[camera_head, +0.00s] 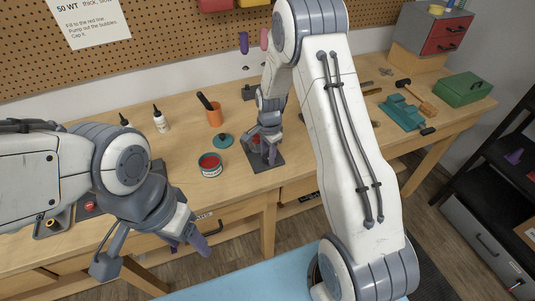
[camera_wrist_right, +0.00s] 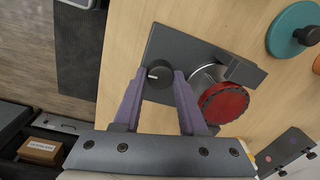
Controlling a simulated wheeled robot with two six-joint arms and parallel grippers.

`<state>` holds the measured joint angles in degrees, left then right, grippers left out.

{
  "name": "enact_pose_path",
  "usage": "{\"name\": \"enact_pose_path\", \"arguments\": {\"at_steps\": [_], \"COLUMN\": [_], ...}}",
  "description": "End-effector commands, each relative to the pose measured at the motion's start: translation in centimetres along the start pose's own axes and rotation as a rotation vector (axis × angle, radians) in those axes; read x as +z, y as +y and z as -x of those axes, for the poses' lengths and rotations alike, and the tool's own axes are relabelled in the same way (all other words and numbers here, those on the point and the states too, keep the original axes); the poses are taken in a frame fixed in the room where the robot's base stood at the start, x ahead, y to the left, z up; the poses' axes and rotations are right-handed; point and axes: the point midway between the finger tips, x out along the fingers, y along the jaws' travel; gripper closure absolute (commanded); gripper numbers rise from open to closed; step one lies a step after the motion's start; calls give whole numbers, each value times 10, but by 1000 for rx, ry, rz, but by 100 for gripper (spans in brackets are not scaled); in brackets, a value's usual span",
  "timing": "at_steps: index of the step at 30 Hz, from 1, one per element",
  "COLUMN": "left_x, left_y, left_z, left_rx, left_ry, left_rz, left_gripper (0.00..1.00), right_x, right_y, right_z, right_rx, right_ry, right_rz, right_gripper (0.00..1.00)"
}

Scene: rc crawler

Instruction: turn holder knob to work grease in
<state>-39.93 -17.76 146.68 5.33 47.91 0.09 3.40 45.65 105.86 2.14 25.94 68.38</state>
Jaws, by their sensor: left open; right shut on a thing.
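The holder has a dark grey base plate (camera_wrist_right: 190,45) that lies on the bench; its near part also shows in the head view (camera_head: 265,164). A round black knob (camera_wrist_right: 157,74) with a pale mark stands on it. A round part with a red face (camera_wrist_right: 222,102) sits beside the knob in the holder. My right gripper (camera_wrist_right: 158,78), with purple fingers, is shut on the knob, one fingertip on each side. In the head view my right gripper (camera_head: 268,152) hides most of the holder. My left gripper (camera_head: 187,242) is open and empty in front of the bench edge.
An open tin of red grease (camera_head: 210,165) and a teal lid (camera_head: 223,140) stand left of the holder. An orange cup (camera_head: 214,116) and a white bottle (camera_head: 160,119) stand behind. A teal tool (camera_head: 402,112) and green box (camera_head: 462,89) are at the right.

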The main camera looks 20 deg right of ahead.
Motion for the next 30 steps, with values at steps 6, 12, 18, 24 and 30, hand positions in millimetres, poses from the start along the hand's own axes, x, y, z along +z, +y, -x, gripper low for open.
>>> {"name": "enact_pose_path", "arguments": {"at_steps": [6, 12, 18, 24, 30], "left_x": [0, 0, 0, 1, 1], "left_y": [0, 0, 0, -1, -2], "left_z": [0, 0, -4, -13, -20], "left_rx": [0, 0, 0, 0, 0], "left_ry": [0, 0, 0, 0, 0], "left_rz": [0, 0, 0, -1, -1], "left_gripper": [37, 37, 37, 37, 37], "right_x": [-1, 0, -1, -1, -1], "right_y": [-2, -1, -2, -2, -2], "right_z": [2, 1, 11, 48, 85], "right_rx": [-6, -3, -6, -10, -8], "right_ry": [3, 1, 2, 4, 3], "right_rz": [1, 1, 1, 1, 1], "right_gripper": [47, 47, 47, 47, 47]}}
